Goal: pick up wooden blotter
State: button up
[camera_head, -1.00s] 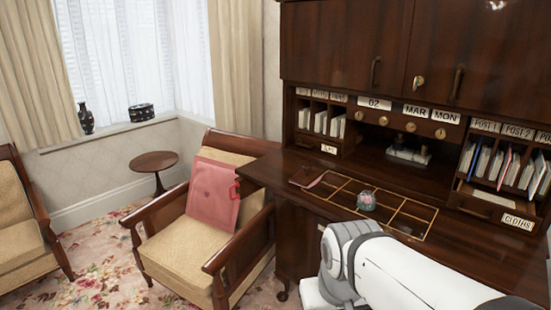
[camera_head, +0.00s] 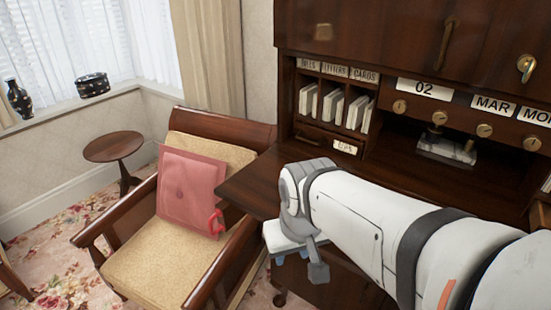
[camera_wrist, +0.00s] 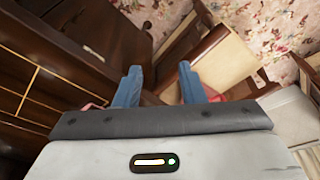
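No thing in the present views can be told for certain as the wooden blotter. A small stand with a pale base and knobs (camera_head: 446,150) sits in the desk's middle recess; I cannot tell whether it is the blotter. My gripper (camera_head: 300,264) is at the desk's front left corner, beside the armchair, and my arm hides much of the desktop. In the wrist view, the two blue fingers of my gripper (camera_wrist: 158,78) are apart, with nothing held between them.
The dark writing desk (camera_head: 250,186) stands at right, with letter pigeonholes (camera_head: 336,102) above. An armchair (camera_head: 165,262) with a pink cushion (camera_head: 190,192) is close to its left. A small round table (camera_head: 113,146) stands behind the chair. Flowered carpet shows at lower left.

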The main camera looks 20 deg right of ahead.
jog(key=shift+o, duration=0.3)
jog(key=shift+d, duration=0.15)
jog(key=shift+o, duration=0.8)
jog(key=shift+w+d+r, duration=0.15)
jog(key=shift+r, duration=0.15)
jog(key=shift+o, duration=0.8)
jog(key=w+d+r, duration=0.1)
jog(key=w, duration=0.1)
jog(key=w+d+r+n+p, duration=0.1)
jog(key=w+r, duration=0.1)
jog(key=w+d+r+n+g+p, duration=0.1)
jog(key=w+d+r, duration=0.1)
jog(key=shift+r, duration=0.15)
jog(key=w+d+r+n, duration=0.1)
jog(key=w+d, duration=0.1)
jog(key=w+d+r+n+g+p, duration=0.1)
jog(key=d, duration=0.1)
jog(key=w+d+r+p, duration=0.1)
jog(key=w+d+r, duration=0.1)
jog(key=d, duration=0.1)
jog(key=shift+w+d+n, duration=0.1)
jog(key=shift+w+n, duration=0.2)
jog(key=shift+n, duration=0.1)
jog(key=shift+w+d+f+g, duration=0.1)
jog(key=shift+d+g, duration=0.15)
jog(key=shift+g, duration=0.05)
jog(key=shift+f+p, duration=0.35)
jog(key=shift+f, duration=3.35)
